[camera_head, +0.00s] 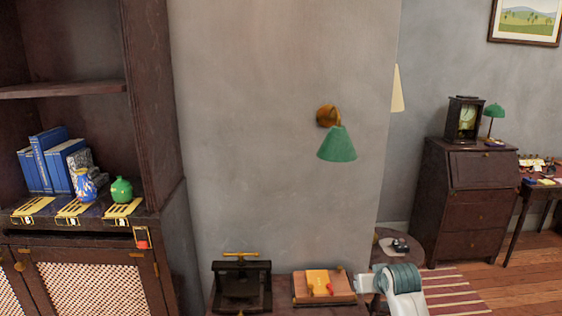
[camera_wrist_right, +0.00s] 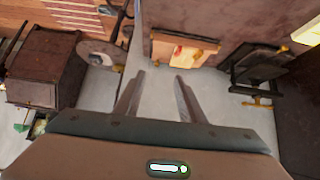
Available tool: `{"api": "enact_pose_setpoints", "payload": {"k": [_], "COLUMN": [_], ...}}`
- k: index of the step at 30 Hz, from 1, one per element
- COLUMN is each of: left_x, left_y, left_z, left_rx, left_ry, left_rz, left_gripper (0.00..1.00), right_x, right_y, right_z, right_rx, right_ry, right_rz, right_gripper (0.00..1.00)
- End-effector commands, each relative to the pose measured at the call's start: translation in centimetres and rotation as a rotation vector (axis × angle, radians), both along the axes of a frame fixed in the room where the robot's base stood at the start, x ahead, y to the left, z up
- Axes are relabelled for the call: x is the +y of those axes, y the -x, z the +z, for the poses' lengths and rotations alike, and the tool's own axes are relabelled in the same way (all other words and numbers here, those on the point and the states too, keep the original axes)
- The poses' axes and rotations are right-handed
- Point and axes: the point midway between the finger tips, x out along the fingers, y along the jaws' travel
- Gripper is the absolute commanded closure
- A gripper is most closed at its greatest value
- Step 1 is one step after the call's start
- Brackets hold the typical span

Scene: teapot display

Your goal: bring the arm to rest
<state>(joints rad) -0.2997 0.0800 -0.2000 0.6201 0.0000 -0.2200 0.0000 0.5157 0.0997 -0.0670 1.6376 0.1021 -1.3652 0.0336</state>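My right gripper (camera_wrist_right: 159,76) shows in the right wrist view with its two fingers apart and nothing between them. In the head view, my right arm shows at the bottom, right of a wooden box (camera_head: 322,287). My left gripper is in neither view. A blue patterned pot (camera_head: 85,188) and a round green pot (camera_head: 121,190) stand on the dark cabinet ledge (camera_head: 100,228) at the left, behind yellow cards (camera_head: 75,210). The cards lie along the front of the ledge.
Blue books (camera_head: 47,163) stand behind the pots. A black press (camera_head: 241,287) stands beside the wooden box. A green wall lamp (camera_head: 337,145) hangs above. A round side table (camera_head: 400,243), a bureau (camera_head: 465,205) and a striped rug (camera_head: 455,294) are at the right.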

Motion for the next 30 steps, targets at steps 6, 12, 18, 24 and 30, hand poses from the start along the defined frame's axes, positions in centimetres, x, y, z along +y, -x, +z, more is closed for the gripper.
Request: {"api": "enact_pose_setpoints", "payload": {"k": [6,12,18,24,30], "left_x": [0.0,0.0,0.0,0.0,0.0], "left_y": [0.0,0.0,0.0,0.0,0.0], "left_z": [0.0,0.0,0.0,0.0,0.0], "left_rx": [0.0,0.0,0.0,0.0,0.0], "left_ry": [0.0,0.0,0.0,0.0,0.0], "left_rz": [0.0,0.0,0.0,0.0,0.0], "left_gripper": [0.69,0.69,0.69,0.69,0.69], "right_x": [0.2,0.6,1.1,1.7,2.1], "right_y": [3.4,8.4,17.0,26.5,36.1], "right_z": [-3.1,-7.0,-11.8,-15.2,-16.8], "right_rx": [0.037,0.087,0.166,0.249,0.332], "right_ry": [0.012,0.025,0.045,0.059,0.068], "right_rz": [0.007,0.02,0.04,0.061,0.08], "right_gripper": [0.64,0.64,0.64,0.64,0.64]}}
